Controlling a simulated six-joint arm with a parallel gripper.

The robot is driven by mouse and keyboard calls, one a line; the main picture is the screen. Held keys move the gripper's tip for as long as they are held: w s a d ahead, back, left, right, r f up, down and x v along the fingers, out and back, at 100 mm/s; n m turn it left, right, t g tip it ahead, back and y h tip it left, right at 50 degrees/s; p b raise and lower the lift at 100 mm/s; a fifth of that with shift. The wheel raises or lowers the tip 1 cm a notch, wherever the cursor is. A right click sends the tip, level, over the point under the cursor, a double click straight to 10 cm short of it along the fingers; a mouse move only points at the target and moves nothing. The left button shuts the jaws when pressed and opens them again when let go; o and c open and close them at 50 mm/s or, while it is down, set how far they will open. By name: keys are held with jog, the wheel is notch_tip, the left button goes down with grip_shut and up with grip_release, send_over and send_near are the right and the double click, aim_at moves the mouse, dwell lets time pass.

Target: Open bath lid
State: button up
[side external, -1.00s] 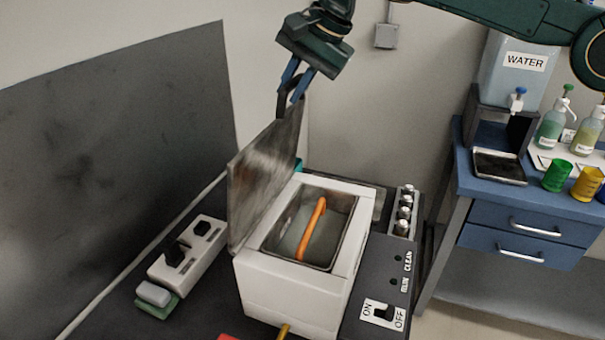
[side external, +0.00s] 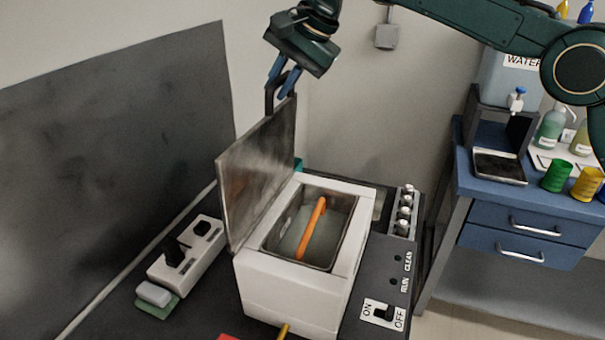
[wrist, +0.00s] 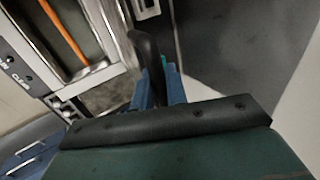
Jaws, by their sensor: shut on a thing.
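The bath (side external: 290,292) is a white box with a metal basin, seen in the side view and at the upper left of the wrist view (wrist: 112,50). Its grey metal lid (side external: 258,168) stands raised on the basin's left side, tilted back a little past upright, and the basin is uncovered. My gripper (side external: 274,88) is above the lid's top edge, shut on the dark lid handle (side external: 269,98). The handle also shows between the fingers in the wrist view (wrist: 148,55). An orange bar (side external: 312,228) lies in the basin.
A black panel with an ON/OFF switch (side external: 382,312) and several small bottles (side external: 404,212) are right of the bath. A power strip (side external: 187,255) and a sponge (side external: 154,295) lie to the left, before a dark upright board (side external: 110,160).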

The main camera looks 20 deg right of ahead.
jog(key=shift+w+a, duration=0.7)
jog(key=o, duration=0.7)
jog(key=shift+o, duration=0.2)
